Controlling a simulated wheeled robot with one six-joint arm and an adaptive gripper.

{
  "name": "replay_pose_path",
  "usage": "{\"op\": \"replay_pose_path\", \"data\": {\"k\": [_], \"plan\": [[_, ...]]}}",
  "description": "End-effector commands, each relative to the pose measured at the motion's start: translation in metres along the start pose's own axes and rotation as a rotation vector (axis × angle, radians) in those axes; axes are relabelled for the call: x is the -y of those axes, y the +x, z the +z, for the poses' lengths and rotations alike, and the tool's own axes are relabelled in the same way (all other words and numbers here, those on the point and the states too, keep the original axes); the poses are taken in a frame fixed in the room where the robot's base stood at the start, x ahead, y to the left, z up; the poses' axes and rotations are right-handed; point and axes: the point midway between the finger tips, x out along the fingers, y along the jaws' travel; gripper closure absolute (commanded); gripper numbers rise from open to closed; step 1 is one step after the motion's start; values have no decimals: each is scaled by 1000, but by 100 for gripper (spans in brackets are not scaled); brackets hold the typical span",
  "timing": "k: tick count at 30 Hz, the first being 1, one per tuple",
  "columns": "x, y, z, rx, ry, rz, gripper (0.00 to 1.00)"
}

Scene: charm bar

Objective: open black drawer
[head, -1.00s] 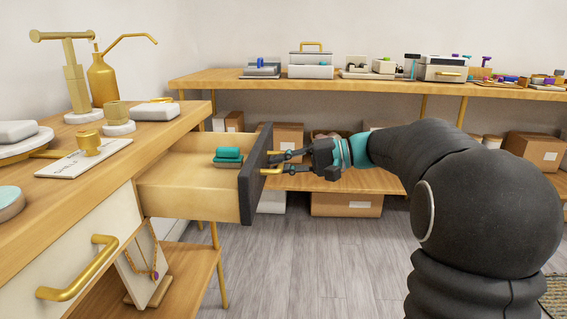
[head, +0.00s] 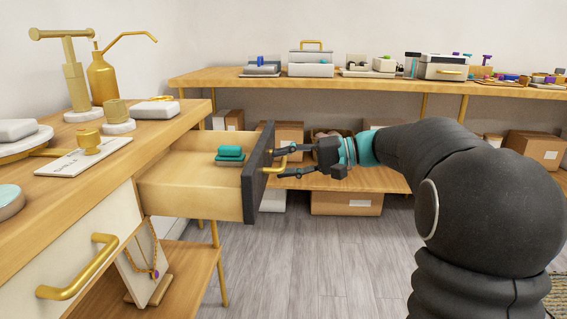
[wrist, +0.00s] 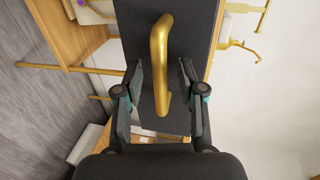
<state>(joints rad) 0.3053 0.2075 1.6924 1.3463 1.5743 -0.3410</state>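The black drawer (head: 254,180) is pulled far out of the wooden counter on the left; its pale wooden box shows behind the dark front. A teal and grey stacked item (head: 230,155) lies inside it. The drawer's gold handle (head: 282,163) sticks out toward my gripper (head: 279,160). My gripper is open, with one finger on each side of the handle. In the wrist view, the gold handle (wrist: 160,62) stands between the spread fingertips (wrist: 160,75), with gaps on both sides, against the black front (wrist: 134,30).
A white drawer (head: 85,260) with a gold handle is below at the left, closed. Jewellery stands and a gold bottle (head: 102,80) stand on the counter (head: 160,140). A back shelf (head: 380,84) holds boxes and small items. The grey floor in front is clear.

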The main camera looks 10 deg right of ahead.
Motion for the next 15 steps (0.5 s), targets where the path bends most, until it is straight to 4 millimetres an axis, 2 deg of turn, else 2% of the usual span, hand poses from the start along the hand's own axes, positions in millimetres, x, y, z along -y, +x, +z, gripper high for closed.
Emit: {"op": "replay_pose_path", "data": {"k": [15], "plan": [[0,-92,-1,-4,0,0,61]]}}
